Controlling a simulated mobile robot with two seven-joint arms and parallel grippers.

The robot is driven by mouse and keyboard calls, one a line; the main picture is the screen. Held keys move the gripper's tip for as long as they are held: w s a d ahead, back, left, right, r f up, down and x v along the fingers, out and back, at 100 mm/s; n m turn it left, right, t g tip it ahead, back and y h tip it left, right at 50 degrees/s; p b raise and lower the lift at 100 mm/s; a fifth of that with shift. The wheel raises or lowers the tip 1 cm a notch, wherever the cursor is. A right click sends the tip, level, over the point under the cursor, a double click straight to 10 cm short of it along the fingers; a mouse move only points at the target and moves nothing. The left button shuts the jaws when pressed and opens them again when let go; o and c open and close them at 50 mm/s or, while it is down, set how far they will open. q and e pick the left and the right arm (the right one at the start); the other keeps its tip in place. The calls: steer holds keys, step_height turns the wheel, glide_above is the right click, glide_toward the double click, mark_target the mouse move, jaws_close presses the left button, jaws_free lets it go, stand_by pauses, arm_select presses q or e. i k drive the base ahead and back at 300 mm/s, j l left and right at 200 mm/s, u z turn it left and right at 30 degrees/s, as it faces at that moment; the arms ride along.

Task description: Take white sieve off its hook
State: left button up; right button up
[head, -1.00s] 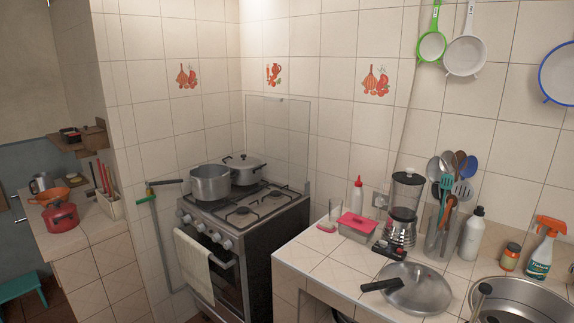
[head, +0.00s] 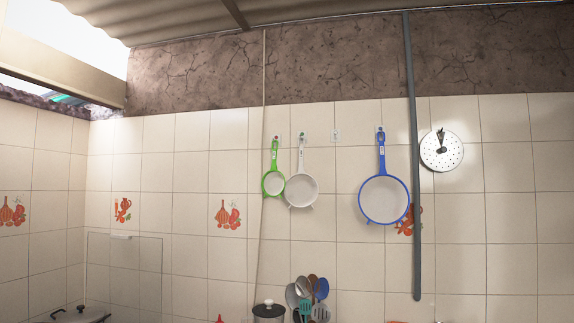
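The white sieve (head: 301,190) hangs by its handle from a small hook (head: 301,135) on the tiled wall, bowl downward, near the middle of the head view. A smaller green sieve (head: 273,183) hangs just to its left, close beside it. A larger blue sieve (head: 384,199) hangs farther right on its own hook. Neither of my grippers is in the head view.
A grey vertical pipe (head: 412,170) runs down the wall right of the blue sieve, with a round white perforated disc (head: 441,150) beside it. Below stand utensils (head: 308,291) and a blender top (head: 269,311). An empty hook (head: 336,135) is right of the white sieve.

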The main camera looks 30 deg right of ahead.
mark_target(301, 189)
steer(key=i+l+u, duration=0.1)
steer(key=i+l, duration=0.2)
steer(key=i+l+u, duration=0.15)
steer(key=i+l, duration=0.15)
steer(key=l, duration=0.15)
steer(key=i+u, duration=0.1)
steer(key=i, duration=0.3)
